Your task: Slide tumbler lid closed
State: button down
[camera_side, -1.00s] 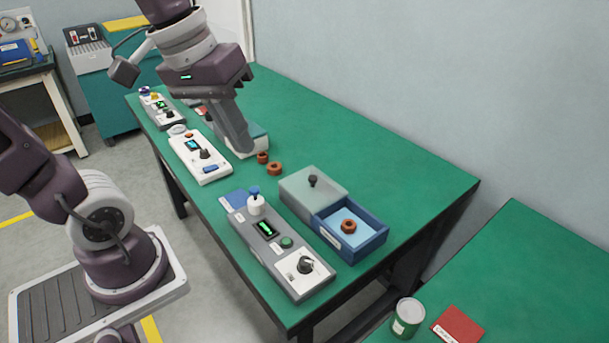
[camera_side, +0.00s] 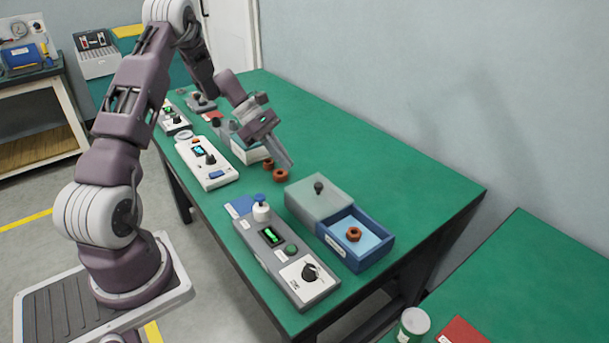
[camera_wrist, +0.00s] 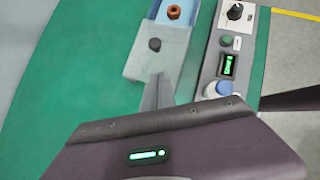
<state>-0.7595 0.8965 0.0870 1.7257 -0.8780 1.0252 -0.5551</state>
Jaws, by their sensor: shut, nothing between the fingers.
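The tumbler is a blue open-topped box (camera_side: 374,262) on the green table. Its translucent grey lid (camera_side: 313,199) with a dark knob (camera_side: 318,187) is slid to the far left side. The near right part of the box is uncovered, and a brown ring (camera_side: 354,234) lies inside. The wrist view also shows the lid (camera_wrist: 152,65), its knob (camera_wrist: 155,45) and the ring (camera_wrist: 174,12). My gripper (camera_side: 290,163) is shut and empty, above the table just behind the lid. In the wrist view its fingers (camera_wrist: 160,78) point at the lid's near edge; contact cannot be told.
A grey control unit (camera_side: 285,255) with a blue-topped knob, green button and dial stands left of the box. Two brown rings (camera_side: 280,175) lie behind the lid. A white unit (camera_side: 205,162) stands farther back. The table right of the lid is clear.

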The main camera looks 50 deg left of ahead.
aim_at(305, 189)
jog(key=d+f, duration=0.1)
jog(key=w+d+f, duration=0.1)
jog(key=d, duration=0.1)
jog(key=w+d+f, duration=0.1)
jog(key=shift+w+d, duration=0.15)
jog(key=shift+d, duration=0.15)
jog(key=shift+w+d, duration=0.2)
jog(key=shift+d, duration=0.25)
jog(key=d, duration=1.3)
jog(key=shift+d, duration=0.95)
jog(key=shift+s, duration=0.1)
